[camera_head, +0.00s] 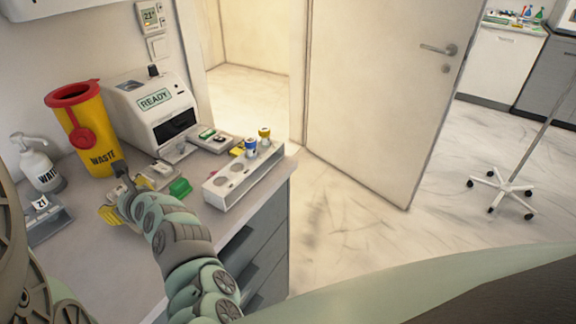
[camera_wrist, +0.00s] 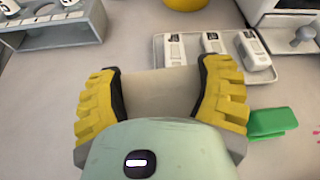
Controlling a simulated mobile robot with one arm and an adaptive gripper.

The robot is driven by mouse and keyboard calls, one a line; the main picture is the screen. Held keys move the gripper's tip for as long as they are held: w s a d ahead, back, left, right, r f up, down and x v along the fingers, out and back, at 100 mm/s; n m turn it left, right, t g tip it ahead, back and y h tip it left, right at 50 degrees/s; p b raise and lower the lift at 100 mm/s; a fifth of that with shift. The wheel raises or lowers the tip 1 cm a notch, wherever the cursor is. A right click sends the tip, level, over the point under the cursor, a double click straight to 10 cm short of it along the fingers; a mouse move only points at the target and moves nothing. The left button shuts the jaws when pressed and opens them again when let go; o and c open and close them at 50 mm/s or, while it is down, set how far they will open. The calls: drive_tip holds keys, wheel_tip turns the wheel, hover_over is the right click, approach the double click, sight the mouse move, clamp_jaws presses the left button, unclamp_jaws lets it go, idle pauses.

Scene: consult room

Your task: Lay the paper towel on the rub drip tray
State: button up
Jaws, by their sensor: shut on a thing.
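My gripper (camera_wrist: 160,92) has its yellow fingers well apart, closed on the two sides of a pale beige, flat-looking piece, which I take for the paper towel (camera_wrist: 160,88). In the head view my gripper (camera_head: 113,212) is low over the counter, and the towel is hidden there by my arm. No tray is clearly marked as the rub drip tray. A white pump bottle (camera_head: 40,168) stands at the left. In front of it is a grey stand (camera_head: 50,229), also at the upper left of the wrist view (camera_wrist: 75,42).
A shallow tray (camera_wrist: 157,54) with white cartridges lies just beyond my gripper. A green block (camera_wrist: 268,123) is to its right. A yellow waste bin (camera_head: 88,135), a white machine reading READY (camera_head: 150,105) and a white holder with vials (camera_head: 235,182) stand around.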

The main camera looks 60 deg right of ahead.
drive_tip(key=o, duration=0.8)
drive_tip(key=shift+s+d+r, duration=0.1)
drive_tip(key=shift+s+r, duration=0.05)
drive_tip(key=shift+s, duration=0.1)
drive_tip(key=shift+p+v, duration=0.35)
drive_tip(key=shift+v, duration=5.45)
